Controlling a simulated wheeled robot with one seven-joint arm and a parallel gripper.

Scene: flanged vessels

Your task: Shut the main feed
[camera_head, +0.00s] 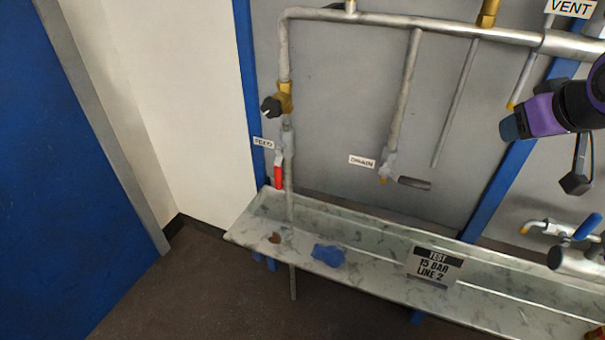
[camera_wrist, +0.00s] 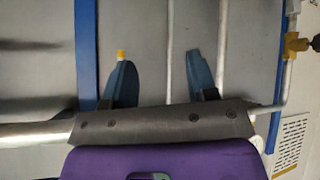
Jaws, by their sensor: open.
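The red feed lever (camera_head: 278,170) hangs down alongside the vertical pipe at the left of the panel, close to parallel with it. A small FEED label (camera_head: 264,143) is beside its grey valve body (camera_head: 287,143). Higher on this pipe is a brass valve (camera_head: 285,98) with a black knob (camera_head: 271,107); this brass valve seems to show at the right of the wrist view (camera_wrist: 293,44). My gripper (camera_head: 512,127) is at the upper right, far from the red lever. Its two blue-grey fingers (camera_wrist: 160,80) are apart with nothing held between them. The red lever is not seen in the wrist view.
A header pipe (camera_head: 430,25) runs along the top. The drain pipe (camera_head: 403,90) with its DRAIN label (camera_head: 362,161) hangs between gripper and feed lever. A blue-handled valve (camera_head: 587,227) is at right.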

